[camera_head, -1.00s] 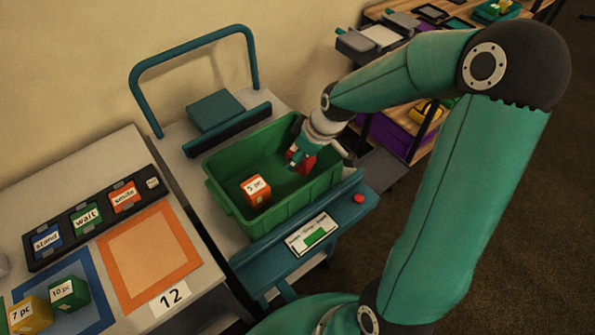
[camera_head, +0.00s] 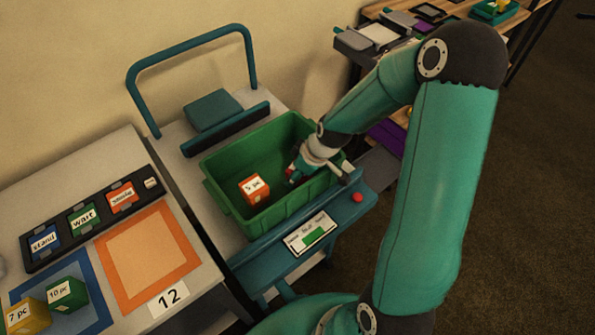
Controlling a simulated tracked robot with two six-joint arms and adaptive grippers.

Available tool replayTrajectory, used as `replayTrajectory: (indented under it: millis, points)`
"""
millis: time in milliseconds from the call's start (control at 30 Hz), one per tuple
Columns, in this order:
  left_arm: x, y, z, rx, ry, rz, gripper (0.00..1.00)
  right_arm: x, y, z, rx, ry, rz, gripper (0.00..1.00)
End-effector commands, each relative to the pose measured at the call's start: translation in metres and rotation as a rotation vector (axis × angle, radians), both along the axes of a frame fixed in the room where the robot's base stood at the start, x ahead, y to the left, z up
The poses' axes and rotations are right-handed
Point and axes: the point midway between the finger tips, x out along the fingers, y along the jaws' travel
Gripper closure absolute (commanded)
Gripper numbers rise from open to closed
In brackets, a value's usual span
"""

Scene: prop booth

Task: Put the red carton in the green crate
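The green crate (camera_head: 269,228) stands on the cart in the middle of the view. An orange carton (camera_head: 256,190) labelled "5 pc" sits inside it toward the left. My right gripper (camera_head: 292,174) reaches into the right part of the crate. A small patch of the red carton (camera_head: 289,171) shows at its fingertips, and the rest is hidden by the gripper. The fingers appear shut on it. I cannot tell whether the red carton touches the crate floor. My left gripper is not in view.
The cart has a teal handle (camera_head: 190,40) behind the crate and a red button (camera_head: 357,197) at its front right. A table at left holds a yellow carton (camera_head: 27,318), a green carton (camera_head: 66,294) and an empty orange square (camera_head: 150,256). Shelving stands at back right.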

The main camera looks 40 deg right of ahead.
Motion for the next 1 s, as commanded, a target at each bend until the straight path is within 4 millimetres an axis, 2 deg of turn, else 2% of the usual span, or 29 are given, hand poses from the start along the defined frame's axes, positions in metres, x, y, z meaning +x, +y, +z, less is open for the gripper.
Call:
replayTrajectory:
  millis: [33,133,567,767,1000]
  points:
    - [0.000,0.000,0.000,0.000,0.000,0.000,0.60,0.000,0.000,0.000,0.000,0.000,0.000,0.34]
    - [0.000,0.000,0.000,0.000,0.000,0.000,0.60,0.000,0.000,0.000,0.000,0.000,0.000,0.19]
    - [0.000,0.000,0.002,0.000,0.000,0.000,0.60,-0.001,-0.001,0.005,-0.001,-0.002,-0.001,0.19]
    - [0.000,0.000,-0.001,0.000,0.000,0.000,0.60,-0.009,-0.004,0.028,-0.003,-0.006,-0.002,0.19]
    - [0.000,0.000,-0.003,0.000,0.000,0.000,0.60,-0.027,-0.010,0.073,-0.004,-0.006,-0.003,0.19]
